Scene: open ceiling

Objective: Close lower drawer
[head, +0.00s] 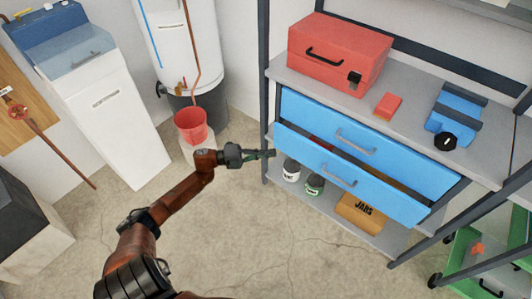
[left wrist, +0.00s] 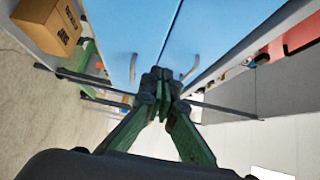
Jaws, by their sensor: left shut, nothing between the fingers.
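The lower drawer (head: 350,176) is a blue front with a grey handle, and it stands pulled out from the shelf unit. A gap above its front shows part of the inside. The blue upper drawer (head: 325,125) above it sits further back. My left gripper (head: 271,153) is shut and empty, at the left end of the lower drawer's front; I cannot tell whether it touches. In the left wrist view the closed fingertips (left wrist: 158,84) point at the blue fronts, the lower drawer (left wrist: 112,35) on the left and the upper drawer (left wrist: 208,35) on the right. My right gripper is out of view.
A red toolbox (head: 325,68) and a red block (head: 388,105) are on the grey top. Jars (head: 314,184) and a cardboard box (head: 360,212) are on the bottom shelf. A red bucket (head: 190,125) stands left of my gripper. The floor in front is clear.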

